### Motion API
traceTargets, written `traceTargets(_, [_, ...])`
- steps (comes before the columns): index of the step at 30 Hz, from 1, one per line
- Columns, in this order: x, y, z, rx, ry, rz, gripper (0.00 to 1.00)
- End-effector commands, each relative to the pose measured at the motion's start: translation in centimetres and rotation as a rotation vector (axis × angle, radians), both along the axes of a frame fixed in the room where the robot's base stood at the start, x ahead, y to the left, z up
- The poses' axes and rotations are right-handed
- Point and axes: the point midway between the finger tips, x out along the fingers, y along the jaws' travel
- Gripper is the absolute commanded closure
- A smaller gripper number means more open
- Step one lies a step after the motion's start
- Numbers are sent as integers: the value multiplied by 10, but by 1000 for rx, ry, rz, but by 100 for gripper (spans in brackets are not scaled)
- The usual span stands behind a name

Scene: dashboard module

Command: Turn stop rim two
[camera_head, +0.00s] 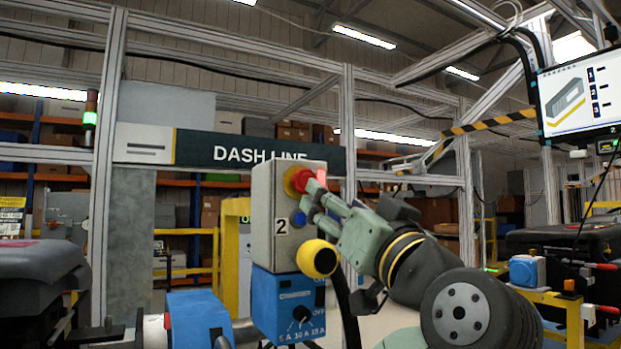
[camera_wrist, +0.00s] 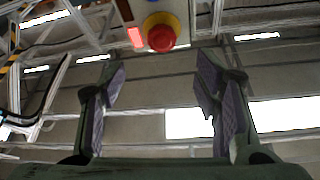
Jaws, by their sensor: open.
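A grey box (camera_head: 268,222) marked 2 stands upright at the middle of the head view. Near its top is a red stop button with a yellow rim (camera_head: 290,183). In the wrist view the red button (camera_wrist: 161,36) and its yellow rim (camera_wrist: 150,20) show at the top centre. My gripper (camera_head: 313,200) is open and empty, its fingertips close to the button from the right. In the wrist view my gripper (camera_wrist: 160,72) has its fingers spread, and the button appears beyond the tips, roughly centred between them. I cannot tell whether a finger touches the rim.
A blue box (camera_head: 290,300) with a black dial sits below the grey box. A round yellow-and-black part (camera_head: 318,258) sticks out close under my gripper. A red lit patch (camera_wrist: 137,37) is beside the button. A screen (camera_head: 580,95) hangs at the upper right.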

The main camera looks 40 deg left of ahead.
Motion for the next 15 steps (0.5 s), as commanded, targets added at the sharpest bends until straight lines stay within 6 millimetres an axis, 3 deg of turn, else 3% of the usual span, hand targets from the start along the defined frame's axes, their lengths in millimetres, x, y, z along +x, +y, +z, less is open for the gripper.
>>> traceTargets(15, [34, 69, 32, -8, 8, 13, 43])
